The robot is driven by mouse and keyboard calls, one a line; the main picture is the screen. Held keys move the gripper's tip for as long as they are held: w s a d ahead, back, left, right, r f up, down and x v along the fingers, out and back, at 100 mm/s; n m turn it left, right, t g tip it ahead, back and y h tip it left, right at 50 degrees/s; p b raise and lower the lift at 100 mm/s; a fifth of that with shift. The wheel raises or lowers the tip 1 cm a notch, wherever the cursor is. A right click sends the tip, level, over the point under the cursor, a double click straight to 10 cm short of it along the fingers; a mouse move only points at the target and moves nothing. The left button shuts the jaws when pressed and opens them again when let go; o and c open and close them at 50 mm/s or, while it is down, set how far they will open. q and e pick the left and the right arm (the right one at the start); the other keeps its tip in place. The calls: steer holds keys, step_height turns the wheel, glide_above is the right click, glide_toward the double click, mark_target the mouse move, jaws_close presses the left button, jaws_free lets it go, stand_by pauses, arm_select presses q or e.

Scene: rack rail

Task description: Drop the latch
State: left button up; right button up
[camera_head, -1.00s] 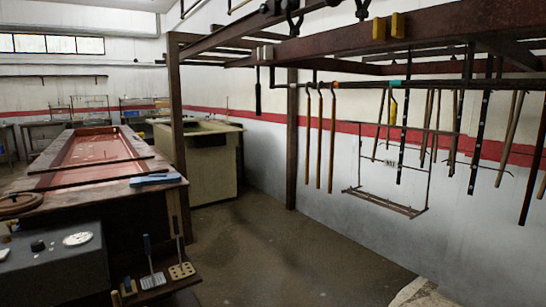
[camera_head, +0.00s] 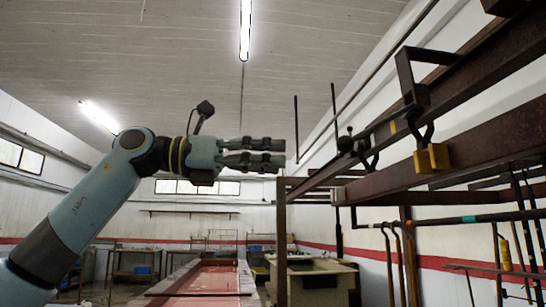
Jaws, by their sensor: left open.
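My left gripper (camera_head: 281,153) comes in from the left on a raised blue-grey arm. Its two fingers point right with a narrow gap between them, and nothing shows between them. It is left of the dark rusty rack rail (camera_head: 330,171), apart from the fittings on it. A black knob-topped fitting (camera_head: 346,142) sits on the rail, with a dark curved hook (camera_head: 369,161) beside it. I cannot tell which of these is the latch. My right gripper is not in view.
A dark angular bracket (camera_head: 407,78) stands on the rail at upper right. Orange-brown rods (camera_head: 398,262) hang from a pipe below. The space above the bench is open.

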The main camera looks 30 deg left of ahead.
mark_target(337, 144)
arm_select(q)
step_height(337, 144, up, 4)
steer(key=p, duration=0.1)
steer(key=shift+m, duration=0.3)
steer(key=p+x, duration=0.6)
steer(key=x, duration=0.6)
steer(key=shift+w+d, duration=0.15)
steer(key=shift+w, duration=0.15)
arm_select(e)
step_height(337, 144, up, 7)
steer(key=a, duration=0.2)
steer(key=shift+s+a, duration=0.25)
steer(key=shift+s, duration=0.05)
arm_select(q)
steer(key=shift+c, duration=0.3)
steer(key=c, duration=0.9)
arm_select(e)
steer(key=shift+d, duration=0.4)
arm_select(q)
steer(key=shift+c, duration=0.2)
